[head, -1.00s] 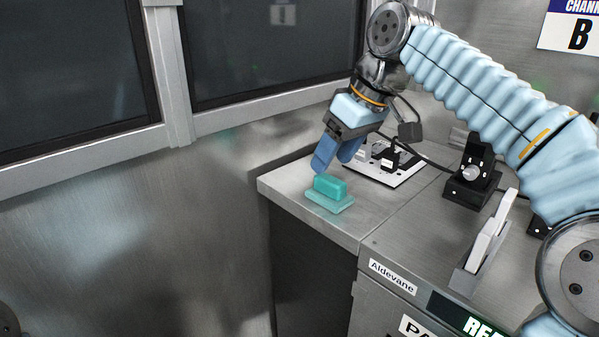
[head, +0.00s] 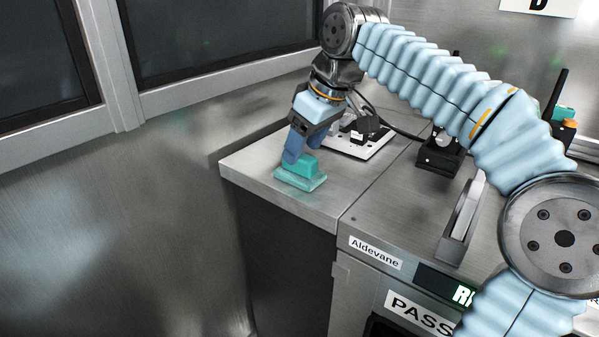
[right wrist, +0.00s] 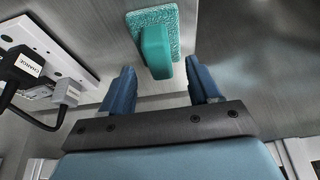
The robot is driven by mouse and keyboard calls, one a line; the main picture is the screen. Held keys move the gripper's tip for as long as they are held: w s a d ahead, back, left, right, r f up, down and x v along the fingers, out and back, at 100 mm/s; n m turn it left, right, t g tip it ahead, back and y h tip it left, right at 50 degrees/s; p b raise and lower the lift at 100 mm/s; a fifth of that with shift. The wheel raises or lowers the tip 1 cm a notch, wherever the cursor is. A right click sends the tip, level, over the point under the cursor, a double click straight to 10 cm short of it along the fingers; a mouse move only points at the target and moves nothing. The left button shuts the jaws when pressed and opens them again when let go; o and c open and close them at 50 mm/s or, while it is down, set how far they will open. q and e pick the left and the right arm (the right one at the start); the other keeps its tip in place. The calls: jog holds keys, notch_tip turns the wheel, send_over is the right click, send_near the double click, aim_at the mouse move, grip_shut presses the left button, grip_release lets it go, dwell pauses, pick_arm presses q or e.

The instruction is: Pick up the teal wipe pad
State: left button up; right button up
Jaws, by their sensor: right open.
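The teal wipe pad (head: 301,178) lies on the metal bench top near its left front corner, with a raised block as its grip on a flat, lighter base. In the right wrist view the pad (right wrist: 156,50) shows just beyond the fingertips, its block in line with the gap between them. My right gripper (head: 303,150) reaches down from above at the pad, and one blue finger partly covers the block in the head view. The right wrist view shows its two fingers (right wrist: 163,84) apart with nothing held between them. My left gripper is in neither view.
A white plate with plugs and cables (head: 362,143) sits just behind the gripper, also at the left of the right wrist view (right wrist: 50,60). The bench's left edge drops off near the pad.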

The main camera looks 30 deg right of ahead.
jog(key=x, duration=0.3)
jog(key=shift+f, duration=0.2)
jog(key=c, duration=1.1)
jog(key=shift+o, duration=0.2)
jog(key=shift+r, duration=0.1)
notch_tip(320, 180, up, 4)
jog(key=shift+s+f+p, duration=0.1)
jog(key=shift+s+p, duration=0.1)
jog(key=shift+p, duration=0.1)
jog(key=s+a+r, duration=0.3)
jog(key=s+r, duration=0.6)
jog(key=s, duration=0.4)
jog(key=shift+a+p, duration=0.3)
jog(key=shift+a, duration=0.05)
